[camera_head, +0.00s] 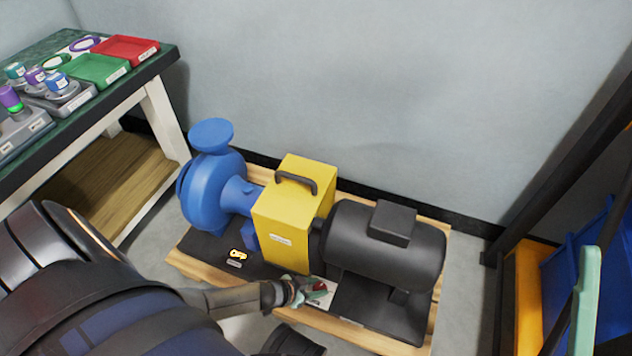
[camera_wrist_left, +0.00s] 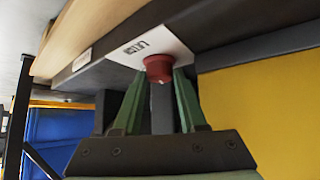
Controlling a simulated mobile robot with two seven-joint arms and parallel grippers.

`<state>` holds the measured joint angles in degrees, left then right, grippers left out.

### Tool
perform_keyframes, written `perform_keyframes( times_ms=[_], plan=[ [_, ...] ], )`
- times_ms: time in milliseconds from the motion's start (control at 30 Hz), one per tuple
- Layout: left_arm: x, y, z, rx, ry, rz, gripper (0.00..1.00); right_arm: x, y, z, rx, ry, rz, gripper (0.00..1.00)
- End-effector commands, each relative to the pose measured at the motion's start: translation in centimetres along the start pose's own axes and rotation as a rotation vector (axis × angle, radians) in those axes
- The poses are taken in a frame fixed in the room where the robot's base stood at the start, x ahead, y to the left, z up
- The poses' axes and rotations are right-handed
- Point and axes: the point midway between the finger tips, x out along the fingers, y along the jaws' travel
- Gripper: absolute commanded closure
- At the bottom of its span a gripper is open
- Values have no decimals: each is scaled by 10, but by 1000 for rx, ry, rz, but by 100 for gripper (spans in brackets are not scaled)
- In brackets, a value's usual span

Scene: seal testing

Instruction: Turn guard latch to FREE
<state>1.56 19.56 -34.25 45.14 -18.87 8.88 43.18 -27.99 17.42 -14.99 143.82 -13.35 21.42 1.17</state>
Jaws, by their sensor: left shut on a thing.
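The guard latch shows as a red knob (camera_head: 318,287) on a white plate at the front edge of the pump base, below the yellow guard (camera_head: 282,232). In the left wrist view the red knob (camera_wrist_left: 158,68) stands in front of the white label plate (camera_wrist_left: 176,45), whose lettering is too distorted to read for sure. My left gripper (camera_head: 304,291) is at the latch, with its green fingers (camera_wrist_left: 160,95) on both sides of a grey stem below the knob. It is shut on the latch.
A blue pump (camera_head: 212,188) and black motor (camera_head: 385,248) flank the guard on a wooden pallet (camera_head: 432,322). A workbench (camera_head: 160,60) stands left, a blue bin (camera_head: 578,270) right. Bare floor shows between pallet and bin.

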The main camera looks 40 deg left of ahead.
Motion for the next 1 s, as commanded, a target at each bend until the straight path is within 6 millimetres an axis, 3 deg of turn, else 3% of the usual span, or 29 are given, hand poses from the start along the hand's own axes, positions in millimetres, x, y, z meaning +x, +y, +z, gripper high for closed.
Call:
perform_keyframes(
  times_ms=[367,1000],
  plan=[
    [0,0,-1,17,1,17,100,0,0,0,1,1,2,46],
    [2,-4,-2,268,-12,271,100,-7,-5,9,-10,-7,-5,46]
  ],
)
